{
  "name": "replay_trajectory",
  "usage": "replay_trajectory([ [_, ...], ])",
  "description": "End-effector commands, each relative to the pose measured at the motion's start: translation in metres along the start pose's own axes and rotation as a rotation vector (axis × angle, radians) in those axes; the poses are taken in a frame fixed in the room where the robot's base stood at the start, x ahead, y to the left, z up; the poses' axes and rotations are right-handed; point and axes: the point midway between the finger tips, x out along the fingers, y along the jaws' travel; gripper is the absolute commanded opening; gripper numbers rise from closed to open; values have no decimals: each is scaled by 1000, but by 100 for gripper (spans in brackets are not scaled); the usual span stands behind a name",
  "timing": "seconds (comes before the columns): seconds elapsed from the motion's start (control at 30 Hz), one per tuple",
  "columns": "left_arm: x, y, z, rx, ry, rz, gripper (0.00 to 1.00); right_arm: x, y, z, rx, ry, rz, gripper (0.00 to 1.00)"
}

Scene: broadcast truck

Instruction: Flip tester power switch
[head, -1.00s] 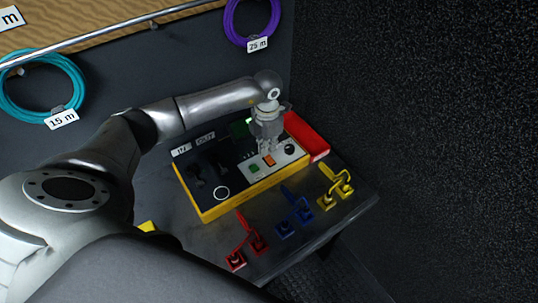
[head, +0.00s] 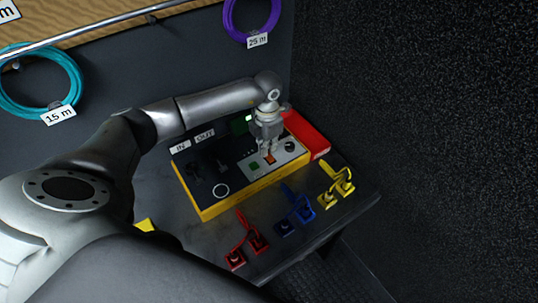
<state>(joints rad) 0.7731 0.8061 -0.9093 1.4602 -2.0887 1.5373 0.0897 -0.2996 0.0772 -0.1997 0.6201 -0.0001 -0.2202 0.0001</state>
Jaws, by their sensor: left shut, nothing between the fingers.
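The tester (head: 232,205) is a dark box with a yellow rim on the small table in the middle of the head view. Its light control panel (head: 279,167) bears an orange switch (head: 270,159), a green button (head: 254,166) and a black knob (head: 290,146). My left gripper (head: 268,154) points down over the panel, shut and empty, with its fingertips at the orange switch. The fingers partly cover the switch, so I cannot tell whether they touch it or which way it is set. My right gripper is not in view.
Red (head: 247,243), blue (head: 296,211) and yellow (head: 336,187) cables with square plugs lie along the table's (head: 330,222) front. Teal (head: 70,90) and purple (head: 228,22) coils hang on the wall.

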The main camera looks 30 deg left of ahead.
Motion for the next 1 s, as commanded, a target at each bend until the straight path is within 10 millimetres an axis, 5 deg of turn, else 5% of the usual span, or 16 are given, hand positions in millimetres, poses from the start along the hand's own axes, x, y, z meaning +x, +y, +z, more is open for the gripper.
replay_trajectory([
  [0.63,8,0,0,0,0,0,0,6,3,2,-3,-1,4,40],
  [1.0,-18,0,0,0,0,1,0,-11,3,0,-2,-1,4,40],
])
